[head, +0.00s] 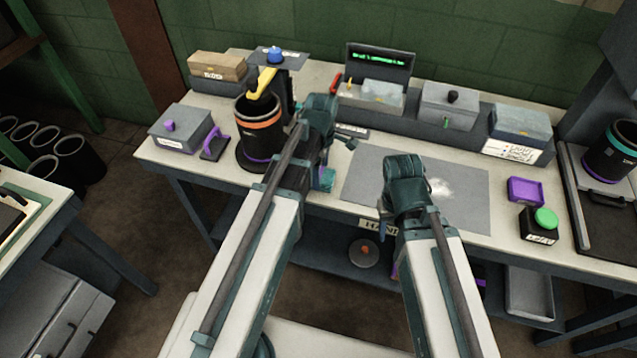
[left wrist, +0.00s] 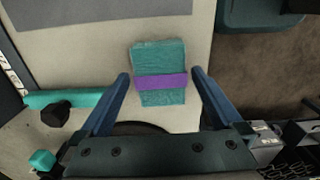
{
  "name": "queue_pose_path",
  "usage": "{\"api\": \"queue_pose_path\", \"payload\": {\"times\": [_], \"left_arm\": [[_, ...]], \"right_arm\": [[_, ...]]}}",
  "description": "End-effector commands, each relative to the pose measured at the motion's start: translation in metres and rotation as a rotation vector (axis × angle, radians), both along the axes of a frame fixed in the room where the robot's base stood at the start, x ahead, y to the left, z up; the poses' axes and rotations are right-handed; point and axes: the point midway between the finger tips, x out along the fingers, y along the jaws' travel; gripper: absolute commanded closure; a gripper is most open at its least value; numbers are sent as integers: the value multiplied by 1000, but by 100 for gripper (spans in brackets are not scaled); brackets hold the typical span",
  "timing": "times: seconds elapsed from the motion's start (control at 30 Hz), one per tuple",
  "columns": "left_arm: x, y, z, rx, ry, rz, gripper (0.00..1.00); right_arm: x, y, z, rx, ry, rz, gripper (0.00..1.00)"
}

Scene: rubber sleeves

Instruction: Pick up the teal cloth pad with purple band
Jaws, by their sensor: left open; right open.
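The teal cloth pad (left wrist: 160,55) with its purple band (left wrist: 162,82) lies flat on the pale table top in the left wrist view. In the head view a small part of the pad (head: 327,180) shows at the table's front edge, mostly hidden by my left arm. My left gripper (left wrist: 161,75) is open, with one fingertip on each side of the pad near the band; I cannot tell how high above the table they are. In the head view my left gripper (head: 328,150) is largely hidden by its own arm. My right gripper (head: 387,215) is open near the grey mat.
The grey mat (head: 465,195) lies right of the pad. A black canister with an orange band (head: 259,130) stands left of my left arm, with a purple tool stand (head: 215,145) and grey box (head: 180,127) beyond. A purple tray (head: 525,190) and green button (head: 545,217) sit at right.

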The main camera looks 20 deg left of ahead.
Motion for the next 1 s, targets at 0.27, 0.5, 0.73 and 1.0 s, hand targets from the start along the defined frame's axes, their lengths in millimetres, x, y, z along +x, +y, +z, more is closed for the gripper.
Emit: {"api": "queue_pose_path", "payload": {"times": [0.27, 0.5, 0.73, 1.0], "left_arm": [[0, 0, -22, 0, 0, 0, 0], [0, 0, -21, 0, 0, 0, 14], [0, 0, -21, 0, 0, 0, 56], [0, 0, -21, 0, 0, 0, 74]], "right_arm": [[0, 0, -22, 0, 0, 0, 50], [0, 0, -21, 0, 0, 0, 50], [0, 0, -21, 0, 0, 0, 50], [0, 0, -21, 0, 0, 0, 50]]}}
